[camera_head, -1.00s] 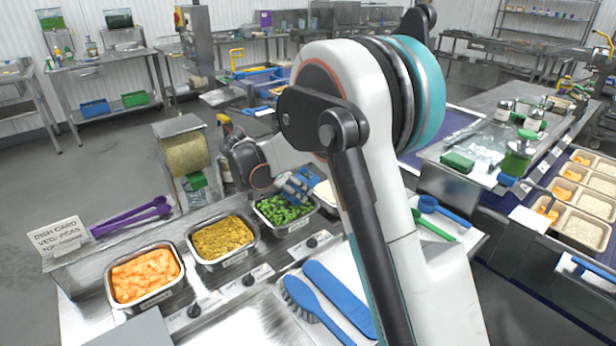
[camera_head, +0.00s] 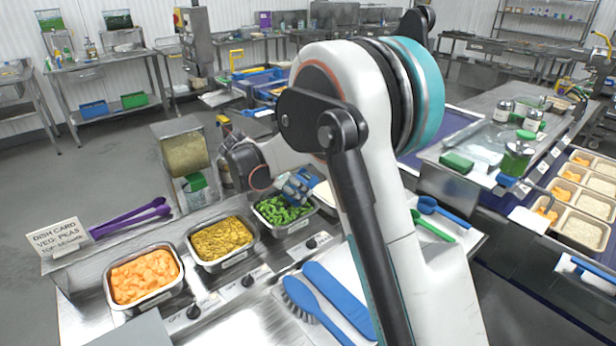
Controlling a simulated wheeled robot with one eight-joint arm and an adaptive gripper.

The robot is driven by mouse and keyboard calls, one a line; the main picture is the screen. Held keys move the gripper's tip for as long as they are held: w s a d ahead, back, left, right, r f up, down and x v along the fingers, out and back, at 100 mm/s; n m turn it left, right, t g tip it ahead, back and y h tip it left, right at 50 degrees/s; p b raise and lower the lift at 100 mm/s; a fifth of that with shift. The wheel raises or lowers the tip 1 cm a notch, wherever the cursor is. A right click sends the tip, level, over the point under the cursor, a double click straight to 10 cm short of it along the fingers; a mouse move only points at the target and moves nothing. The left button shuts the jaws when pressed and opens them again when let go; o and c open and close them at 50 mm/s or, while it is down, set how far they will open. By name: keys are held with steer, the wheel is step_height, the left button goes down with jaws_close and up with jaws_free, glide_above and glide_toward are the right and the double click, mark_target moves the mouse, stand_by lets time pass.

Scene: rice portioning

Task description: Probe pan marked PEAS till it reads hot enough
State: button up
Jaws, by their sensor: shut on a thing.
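The pan of green vegetable (camera_head: 292,228) is the third in the row on the steel counter. Its front label is too small to read. My gripper (camera_head: 299,188) is over the back of this pan, pointing down, and is shut on a probe that is mostly hidden by the fingers. I cannot tell whether the probe's tip is in the food, and no reading is visible. A dish card (camera_head: 60,238) at the left shows "VEG: PEAS".
Pans of orange cubes (camera_head: 178,283) and yellow food (camera_head: 254,253) stand left of the green pan. Purple tongs (camera_head: 130,217) lie behind them. A blue brush (camera_head: 305,305) and blue paddle (camera_head: 340,300) lie in front. Knobs (camera_head: 194,312) line the counter front.

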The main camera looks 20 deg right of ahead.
mark_target(295, 188)
steer(key=shift+r+p, duration=2.9)
steer(key=shift+r, duration=1.8)
steer(key=shift+f, duration=0.1)
